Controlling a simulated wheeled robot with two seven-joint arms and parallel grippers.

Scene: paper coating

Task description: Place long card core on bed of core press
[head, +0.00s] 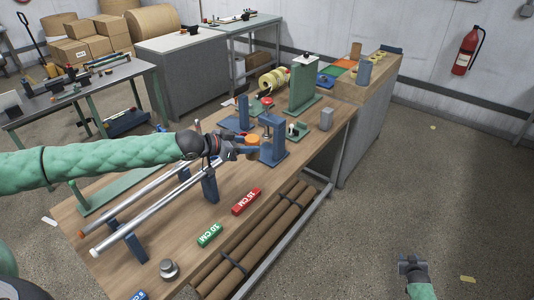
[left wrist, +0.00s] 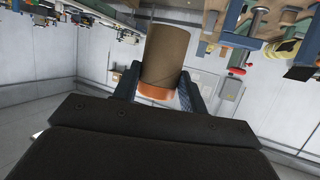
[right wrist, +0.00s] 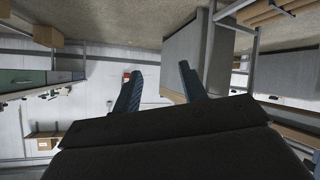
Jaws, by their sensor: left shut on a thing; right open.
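A brown card core with an orange band at one end (left wrist: 166,55) stands between the fingers of my left gripper (left wrist: 158,90) in the left wrist view. My left gripper (head: 246,150) is shut on it above the workbench in the head view, where an orange end (head: 252,140) shows and the gripper hides most of the rest. A blue press-like stand (head: 273,152) with a red knob, apparently the core press, stands just right of this gripper. I cannot tell whether the core touches it. My right gripper (head: 412,262) is open and empty over the floor, away from the bench.
Two metal rods (head: 140,205) on blue supports lie along the left of the wooden bench (head: 180,250). A red 15 CM roll (head: 246,201), a green 10 CM roll (head: 209,235) and a metal weight (head: 169,269) lie nearer. Long brown tubes (head: 260,250) rest on the shelf below.

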